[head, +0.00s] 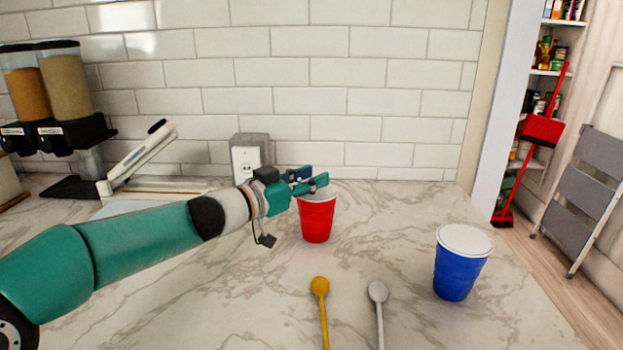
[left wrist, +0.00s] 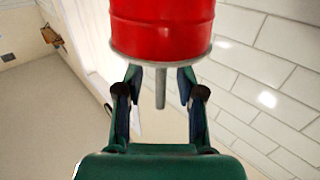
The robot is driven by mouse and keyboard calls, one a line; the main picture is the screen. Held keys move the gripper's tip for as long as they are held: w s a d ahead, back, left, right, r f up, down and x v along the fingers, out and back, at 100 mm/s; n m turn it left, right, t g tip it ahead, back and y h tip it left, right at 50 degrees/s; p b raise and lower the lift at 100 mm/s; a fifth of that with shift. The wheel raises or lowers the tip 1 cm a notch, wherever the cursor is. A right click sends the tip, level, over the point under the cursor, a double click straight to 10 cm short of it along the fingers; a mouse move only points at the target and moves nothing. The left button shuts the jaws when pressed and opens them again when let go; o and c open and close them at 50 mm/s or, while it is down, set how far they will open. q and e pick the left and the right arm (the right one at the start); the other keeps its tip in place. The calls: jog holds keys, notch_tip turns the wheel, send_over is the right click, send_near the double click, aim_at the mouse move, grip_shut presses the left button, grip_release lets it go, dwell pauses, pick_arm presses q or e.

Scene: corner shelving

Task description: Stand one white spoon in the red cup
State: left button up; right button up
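The red cup (head: 317,220) stands upright on the marble counter. In the left wrist view the red cup (left wrist: 162,28) fills the top, with its rim towards my gripper. A thin grey-white stick (left wrist: 160,92), which looks like a spoon handle, sticks out past the rim. My left gripper (head: 313,180) is at the cup's rim. In the wrist view its fingers (left wrist: 159,88) are apart, one on each side of the stick, with gaps. A white spoon (head: 378,300) lies on the counter in front. My right gripper is not in view.
A yellow spoon (head: 321,300) lies left of the white spoon. A blue cup (head: 459,268) stands at the right. A power outlet (head: 248,160) and a tiled wall (head: 350,105) are behind the red cup. The counter between the cups is clear.

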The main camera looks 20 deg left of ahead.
pick_arm(q)
jog(key=shift+s+a, duration=0.1)
jog(key=v, duration=1.1)
jog(key=shift+s, duration=0.35)
jog(key=shift+a, duration=0.1)
